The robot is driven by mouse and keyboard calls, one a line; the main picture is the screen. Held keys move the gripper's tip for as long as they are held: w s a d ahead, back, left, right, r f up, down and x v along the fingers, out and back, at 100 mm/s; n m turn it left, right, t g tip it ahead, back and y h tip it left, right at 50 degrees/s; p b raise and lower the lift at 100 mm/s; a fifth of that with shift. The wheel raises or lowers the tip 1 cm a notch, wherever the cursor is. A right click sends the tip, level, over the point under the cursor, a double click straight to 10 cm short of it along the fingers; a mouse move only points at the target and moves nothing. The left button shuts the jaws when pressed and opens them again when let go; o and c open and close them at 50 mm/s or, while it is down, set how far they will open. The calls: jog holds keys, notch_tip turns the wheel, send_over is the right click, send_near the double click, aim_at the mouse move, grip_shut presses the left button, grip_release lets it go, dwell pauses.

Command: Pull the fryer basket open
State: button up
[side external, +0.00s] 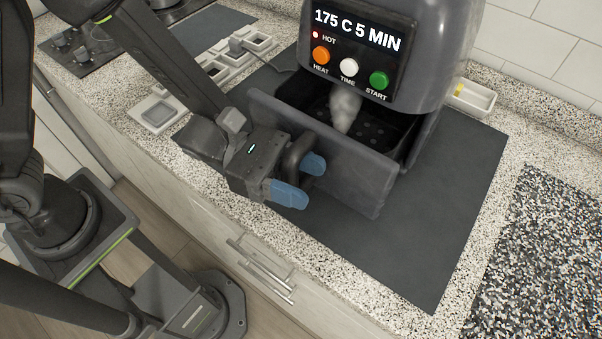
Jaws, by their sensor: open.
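The dark grey air fryer (448,50) stands on a dark mat. Its display reads "175 C 5 MIN", with a red dot beside "HOT". The fryer basket (367,133) is pulled partly out, and its perforated floor and some pale steam show behind the front panel (345,172). The basket's dark handle (297,150) sticks out from the panel. My gripper (301,180) is at the handle, with its blue-tipped fingers apart, one on either side of it. Whether the fingers touch the handle cannot be told.
The dark mat (440,225) is clear in front and to the right. A speckled mat (545,260) lies at the far right. The counter edge runs below my gripper.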

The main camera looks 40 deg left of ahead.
jog(key=shift+c, duration=0.4)
grip_shut()
jog(key=s, duration=0.4)
jog(key=shift+s, duration=0.25)
jog(key=shift+o, duration=0.4)
grip_release()
